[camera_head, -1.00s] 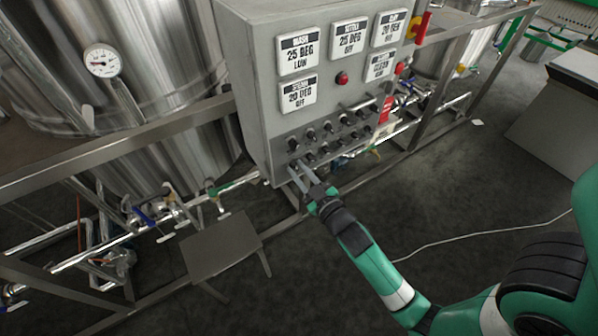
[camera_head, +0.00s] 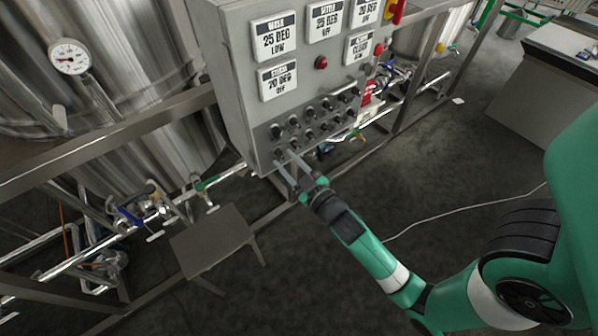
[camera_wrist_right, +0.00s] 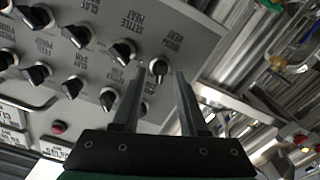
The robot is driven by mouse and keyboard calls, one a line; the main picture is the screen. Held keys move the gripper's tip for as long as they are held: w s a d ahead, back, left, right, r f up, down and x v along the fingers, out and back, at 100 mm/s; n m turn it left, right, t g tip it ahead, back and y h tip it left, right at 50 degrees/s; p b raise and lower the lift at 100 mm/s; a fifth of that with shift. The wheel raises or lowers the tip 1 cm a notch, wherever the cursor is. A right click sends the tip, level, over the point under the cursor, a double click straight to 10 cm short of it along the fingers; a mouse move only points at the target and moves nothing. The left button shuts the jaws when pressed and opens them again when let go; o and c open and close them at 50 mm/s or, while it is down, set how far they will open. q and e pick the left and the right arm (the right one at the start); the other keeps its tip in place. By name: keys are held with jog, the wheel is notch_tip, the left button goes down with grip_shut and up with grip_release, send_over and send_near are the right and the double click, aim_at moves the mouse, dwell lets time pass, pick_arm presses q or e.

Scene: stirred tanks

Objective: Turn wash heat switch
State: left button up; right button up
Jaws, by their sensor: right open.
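The wash heat switch (camera_wrist_right: 158,67) is a small black knob with a light pointer mark, at the end of its row beside its printed label in the right wrist view. In the head view the matching knob (camera_head: 279,153) is at the panel's lower left. My right gripper (camera_wrist_right: 160,76) is open, with one finger on either side of the knob in that picture. I cannot tell whether the fingers touch it. In the head view the right gripper (camera_head: 285,159) is at the panel's lower left corner, holding nothing. The left gripper is not in view.
A small metal step (camera_head: 212,240) stands below left. Steel tanks (camera_head: 120,60) and pipes are behind.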

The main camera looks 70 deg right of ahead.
jog(key=b+v, duration=0.2)
jog(key=v, duration=0.8)
jog(key=shift+s+r, duration=0.1)
